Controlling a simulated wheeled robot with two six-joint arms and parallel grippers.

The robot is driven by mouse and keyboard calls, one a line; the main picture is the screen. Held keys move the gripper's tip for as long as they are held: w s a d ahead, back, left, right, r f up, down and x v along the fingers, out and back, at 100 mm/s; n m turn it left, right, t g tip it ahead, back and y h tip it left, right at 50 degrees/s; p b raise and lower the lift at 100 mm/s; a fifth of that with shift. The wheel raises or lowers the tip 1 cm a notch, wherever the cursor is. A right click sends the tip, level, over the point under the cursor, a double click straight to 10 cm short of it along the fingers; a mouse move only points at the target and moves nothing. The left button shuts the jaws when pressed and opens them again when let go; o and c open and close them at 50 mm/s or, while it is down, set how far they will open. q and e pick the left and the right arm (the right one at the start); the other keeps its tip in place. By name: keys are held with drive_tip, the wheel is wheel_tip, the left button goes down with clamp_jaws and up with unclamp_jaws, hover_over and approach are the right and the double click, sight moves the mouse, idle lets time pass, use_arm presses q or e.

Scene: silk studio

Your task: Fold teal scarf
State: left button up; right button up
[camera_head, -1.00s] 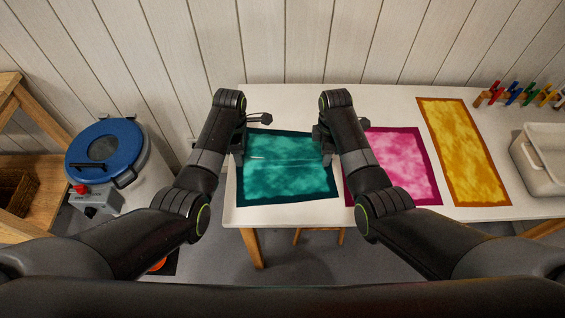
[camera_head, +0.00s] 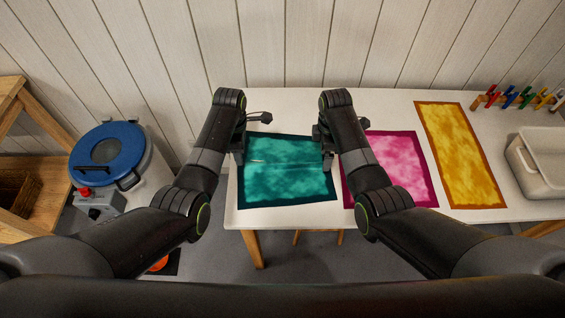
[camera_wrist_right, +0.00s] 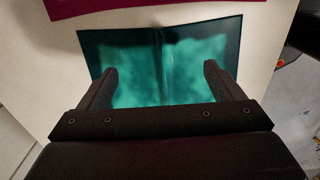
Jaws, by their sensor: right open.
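The teal scarf (camera_head: 285,180) lies on the white table with dark borders, a faint crease line running across it. It also shows in the right wrist view (camera_wrist_right: 170,70), where the crease runs up from between the fingers. My left gripper (camera_head: 243,150) is at the scarf's left edge; its fingers are too hidden by the arm to tell their state. My right gripper (camera_head: 326,152) is at the scarf's right edge. In the right wrist view my right gripper (camera_wrist_right: 158,72) has its fingers wide apart over the scarf, with nothing held between them.
A pink scarf (camera_head: 400,175) lies flat just right of the teal one, partly behind my right arm. A yellow scarf (camera_head: 460,155) and a pale bin (camera_head: 540,170) are further right. Coloured clips (camera_head: 515,98) stand at the back right. A blue-lidded pot (camera_head: 108,152) stands left of the table.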

wheel_tip(320, 180, up, 3)
drive_tip(key=p, duration=0.3)
drive_tip(key=shift+r, duration=0.2)
